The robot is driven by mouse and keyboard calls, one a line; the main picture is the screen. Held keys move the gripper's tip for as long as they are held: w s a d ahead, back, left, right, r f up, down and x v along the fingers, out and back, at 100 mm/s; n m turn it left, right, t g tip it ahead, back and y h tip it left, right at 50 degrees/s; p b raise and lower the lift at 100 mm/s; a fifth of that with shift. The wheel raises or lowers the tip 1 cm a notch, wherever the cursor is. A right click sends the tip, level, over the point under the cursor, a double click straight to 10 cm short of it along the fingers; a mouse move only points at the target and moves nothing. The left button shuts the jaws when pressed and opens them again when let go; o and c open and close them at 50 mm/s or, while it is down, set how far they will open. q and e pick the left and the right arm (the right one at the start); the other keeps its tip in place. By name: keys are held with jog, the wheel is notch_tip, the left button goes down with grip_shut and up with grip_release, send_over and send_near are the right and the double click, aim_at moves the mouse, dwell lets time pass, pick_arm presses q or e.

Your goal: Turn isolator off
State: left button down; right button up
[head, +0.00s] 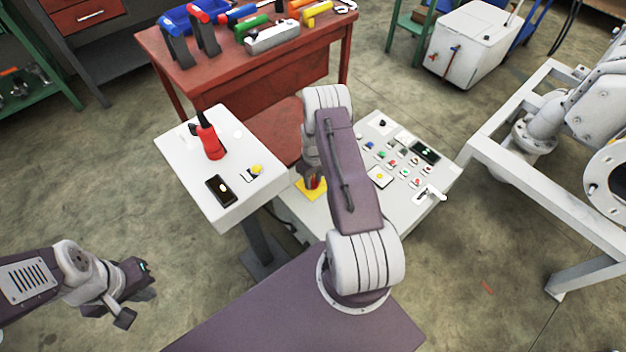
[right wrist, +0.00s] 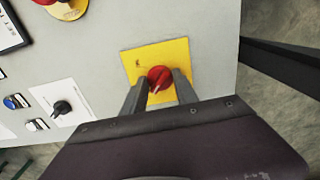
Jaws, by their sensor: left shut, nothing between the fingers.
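The isolator is a red round knob (right wrist: 160,78) on a yellow square plate (right wrist: 182,52), set near the edge of a light grey panel. In the head view its yellow plate (head: 306,191) shows partly behind my right arm. My right gripper (right wrist: 161,80) is at the knob, with one finger on each side of it. I cannot tell whether the fingers press on the knob or stand just clear. The knob's exact turn is hard to read. My left gripper (head: 138,306) is shut and empty, over the floor at the lower left, away from the panels.
A white pedestal panel (head: 182,172) with a red handle (head: 208,140) stands left of my right arm. The sloping control panel (head: 440,180) carries several buttons. A black knob (right wrist: 62,107) is near the isolator. A red workbench (head: 310,65) with tools is behind.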

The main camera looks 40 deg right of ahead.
aim_at(313, 181)
jog(key=o, duration=0.4)
notch_tip(313, 181, up, 9)
jog(key=shift+r+p, duration=0.1)
jog(key=shift+p, duration=1.15)
